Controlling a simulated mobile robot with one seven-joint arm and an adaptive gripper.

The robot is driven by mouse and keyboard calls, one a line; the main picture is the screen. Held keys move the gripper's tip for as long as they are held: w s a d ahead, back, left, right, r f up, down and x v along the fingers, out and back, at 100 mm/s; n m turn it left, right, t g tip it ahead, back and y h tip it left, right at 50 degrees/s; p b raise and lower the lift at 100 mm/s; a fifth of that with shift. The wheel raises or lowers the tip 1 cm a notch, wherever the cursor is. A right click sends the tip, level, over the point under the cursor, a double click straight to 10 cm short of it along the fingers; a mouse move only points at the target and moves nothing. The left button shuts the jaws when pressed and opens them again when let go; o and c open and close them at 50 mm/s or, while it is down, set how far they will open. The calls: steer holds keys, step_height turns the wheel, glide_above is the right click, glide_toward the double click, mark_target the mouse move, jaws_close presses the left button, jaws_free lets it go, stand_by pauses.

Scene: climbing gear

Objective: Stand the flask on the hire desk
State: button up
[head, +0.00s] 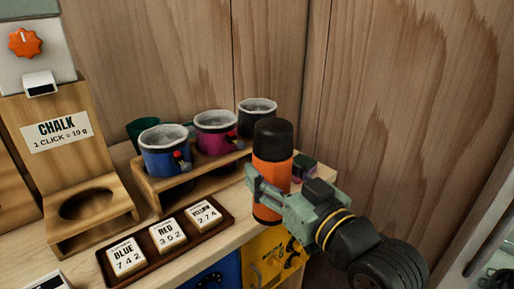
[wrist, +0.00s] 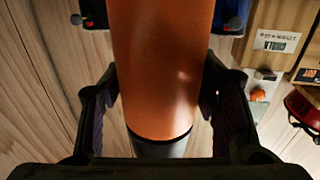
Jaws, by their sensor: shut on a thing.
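The flask (head: 271,175) is orange with a black cap and stands upright in the head view, at the right end of the wooden desk (head: 218,226). My gripper (head: 268,192) is around the flask's middle from the right and shut on it. In the wrist view the orange body of the flask (wrist: 164,75) fills the middle between the two fingers (wrist: 160,112). The flask's base is near the desk top beside the rack; I cannot tell whether it touches.
A wooden rack (head: 200,178) holds several chalk bags behind the flask. A dark tray (head: 170,243) with three number tags lies left of it. The chalk dispenser (head: 70,160) stands far left.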

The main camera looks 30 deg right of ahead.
steer(key=shift+w+r+p, duration=0.3)
steer(key=shift+w+p, duration=0.05)
steer(key=shift+p, duration=0.3)
steer(key=w+d+f+b, duration=0.1)
steer(key=w+f, duration=0.1)
steer(key=w, duration=0.3)
steer(key=w+d+f+b, duration=0.2)
steer(key=w+f, duration=0.1)
steer(key=w, duration=0.2)
steer(key=shift+d+f, duration=0.15)
steer(key=shift+d, duration=0.15)
steer(key=shift+w, duration=0.1)
steer(key=shift+f+b, duration=0.2)
steer(key=shift+b, duration=0.2)
steer(key=o, duration=1.5)
steer(key=shift+c, duration=0.2)
steer(key=shift+r, duration=0.1)
